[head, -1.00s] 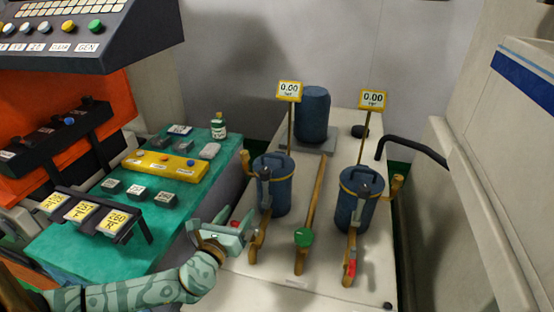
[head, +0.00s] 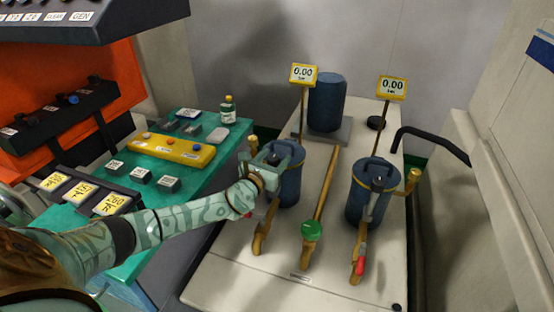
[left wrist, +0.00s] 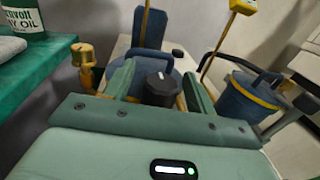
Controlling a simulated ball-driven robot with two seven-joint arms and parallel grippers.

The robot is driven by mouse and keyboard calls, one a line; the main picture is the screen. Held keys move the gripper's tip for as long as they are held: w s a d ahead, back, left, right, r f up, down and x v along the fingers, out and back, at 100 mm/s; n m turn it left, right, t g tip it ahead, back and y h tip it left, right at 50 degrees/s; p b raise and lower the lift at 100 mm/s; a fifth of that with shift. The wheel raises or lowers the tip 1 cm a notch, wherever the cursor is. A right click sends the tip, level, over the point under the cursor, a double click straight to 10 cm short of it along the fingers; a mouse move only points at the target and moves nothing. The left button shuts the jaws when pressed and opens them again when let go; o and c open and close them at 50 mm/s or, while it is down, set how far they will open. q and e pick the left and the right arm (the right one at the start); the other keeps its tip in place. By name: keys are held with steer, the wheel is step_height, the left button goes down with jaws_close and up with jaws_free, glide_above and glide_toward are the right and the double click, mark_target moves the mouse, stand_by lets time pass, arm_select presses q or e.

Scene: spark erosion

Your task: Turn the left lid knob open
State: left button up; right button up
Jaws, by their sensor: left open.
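The left canister (head: 289,188) is a blue pot on the white bench top. Its lid knob (left wrist: 160,88), black with a pale pointer mark, shows in the left wrist view. My left gripper (head: 275,157) is over this lid, with the arm reaching in from the left. In the left wrist view the gripper (left wrist: 159,92) is open, one finger on each side of the knob. I cannot tell whether the fingers touch it. In the head view the gripper hides most of the knob. My right gripper is not in view.
A similar right canister (head: 366,198) stands to the right. A green-knobbed lever (head: 313,231) lies between them. Yellow 0.00 displays (head: 303,74) stand behind on thin posts. A teal table (head: 187,187) with a yellow button bar (head: 173,149) and a bottle (head: 228,110) is at left.

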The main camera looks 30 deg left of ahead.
arm_select(q)
steer(key=shift+w, duration=0.75)
steer(key=c, duration=1)
